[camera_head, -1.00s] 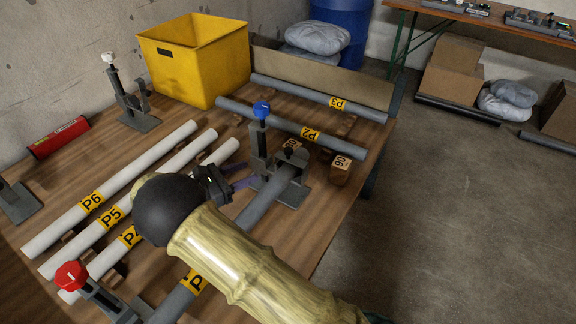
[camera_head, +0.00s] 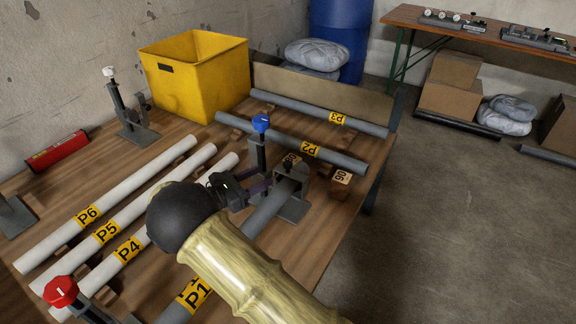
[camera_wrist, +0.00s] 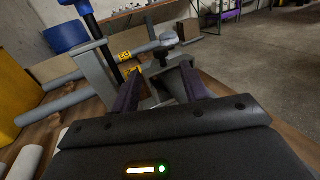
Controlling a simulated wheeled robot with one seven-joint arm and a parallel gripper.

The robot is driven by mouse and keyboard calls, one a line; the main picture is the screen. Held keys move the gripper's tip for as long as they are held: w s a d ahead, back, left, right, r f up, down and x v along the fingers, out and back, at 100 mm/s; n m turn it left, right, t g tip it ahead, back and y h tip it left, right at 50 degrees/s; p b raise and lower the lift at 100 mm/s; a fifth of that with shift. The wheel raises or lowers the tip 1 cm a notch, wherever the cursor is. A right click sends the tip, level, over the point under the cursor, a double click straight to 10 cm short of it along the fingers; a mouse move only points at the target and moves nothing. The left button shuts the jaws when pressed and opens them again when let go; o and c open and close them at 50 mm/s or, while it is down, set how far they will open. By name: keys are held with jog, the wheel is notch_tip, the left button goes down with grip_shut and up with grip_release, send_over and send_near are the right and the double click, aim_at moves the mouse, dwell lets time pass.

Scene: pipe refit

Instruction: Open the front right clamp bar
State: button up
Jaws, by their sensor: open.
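The blue-knobbed clamp (camera_head: 259,150) stands upright on the right part of the bench. Its lower bracket (camera_head: 291,182) sits over the grey pipe P1 (camera_head: 262,216), with a small dark knob on top. My gripper (camera_head: 258,187) is just left of the clamp, low beside its post. In the wrist view my gripper (camera_wrist: 160,90) is open, its two purple fingers apart with grey clamp parts between and beyond them. The black post (camera_wrist: 107,48) and blue knob (camera_wrist: 83,7) rise left of the fingers. I cannot tell whether the fingers touch the clamp.
White pipes P4 (camera_head: 150,232), P5 (camera_head: 140,220) and P6 (camera_head: 120,198) lie left of my arm. A red-knobbed clamp (camera_head: 62,292) stands in front. Pipes P2 (camera_head: 290,142) and P3 (camera_head: 320,112), a yellow bin (camera_head: 195,80) and a wooden block (camera_head: 340,184) lie behind.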

aim_at(288, 163)
jog(key=b+x, duration=0.1)
jog(key=x, duration=0.9)
jog(key=shift+w+d+b, duration=0.15)
jog(key=shift+d+b, duration=0.1)
jog(key=shift+b, duration=0.15)
grip_shut()
